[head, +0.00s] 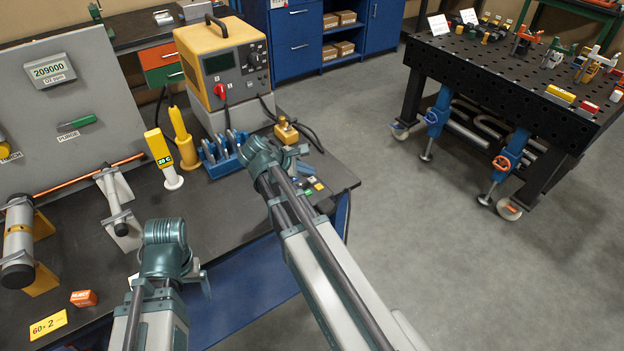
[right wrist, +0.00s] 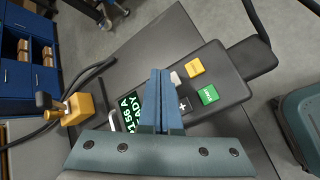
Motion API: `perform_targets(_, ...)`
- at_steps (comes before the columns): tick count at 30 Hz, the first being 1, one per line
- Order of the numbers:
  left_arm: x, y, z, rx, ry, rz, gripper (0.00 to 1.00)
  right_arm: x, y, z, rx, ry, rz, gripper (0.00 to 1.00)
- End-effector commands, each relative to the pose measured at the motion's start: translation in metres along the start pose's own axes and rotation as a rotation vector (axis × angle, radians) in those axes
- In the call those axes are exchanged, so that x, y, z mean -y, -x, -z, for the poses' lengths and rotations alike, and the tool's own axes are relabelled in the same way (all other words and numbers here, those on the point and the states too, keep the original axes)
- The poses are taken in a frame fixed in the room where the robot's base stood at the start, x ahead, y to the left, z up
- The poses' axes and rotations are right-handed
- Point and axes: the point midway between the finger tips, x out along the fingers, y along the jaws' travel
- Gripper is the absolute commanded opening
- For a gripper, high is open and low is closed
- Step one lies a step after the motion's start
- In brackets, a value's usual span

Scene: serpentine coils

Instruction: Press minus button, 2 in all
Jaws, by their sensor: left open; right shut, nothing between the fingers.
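The control pendant (right wrist: 222,72) is a dark box with a green-lit display (right wrist: 130,112) reading about 186 A, READY. It has a black key with a plus sign (right wrist: 184,104), a whitish key (right wrist: 176,78), a yellow key (right wrist: 195,66) and a green key (right wrist: 208,95). I see no clear minus sign; part of the face is hidden behind my fingers. My right gripper (right wrist: 163,85) is shut and empty, its tips over the keys; contact cannot be told. In the head view the pendant's keys (head: 314,184) show beside it. My left gripper (head: 168,270) is open, near the bench's front.
A yellow welding machine (head: 226,70) stands at the back of the dark bench. A blue rack (head: 222,165) and a small yellow block (head: 286,130) lie near the pendant. Pipes on stands (head: 118,215) are at the left. A perforated table (head: 500,70) stands apart at the right.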

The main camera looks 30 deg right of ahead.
Motion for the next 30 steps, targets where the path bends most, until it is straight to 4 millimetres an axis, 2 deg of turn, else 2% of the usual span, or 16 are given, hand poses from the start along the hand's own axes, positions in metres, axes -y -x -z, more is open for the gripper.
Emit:
perform_targets(15,-0.0008,-0.0089,0.0005,0.0,0.0,0.0,0.87,0.0046,-0.0062,0.0045,0.0,0.0,0.0,0.0)
perform_targets(30,-0.0009,-0.0094,0.0006,0.0,0.0,0.0,0.87,0.0048,-0.0066,0.0048,0.0,0.0,0.0,0.0)
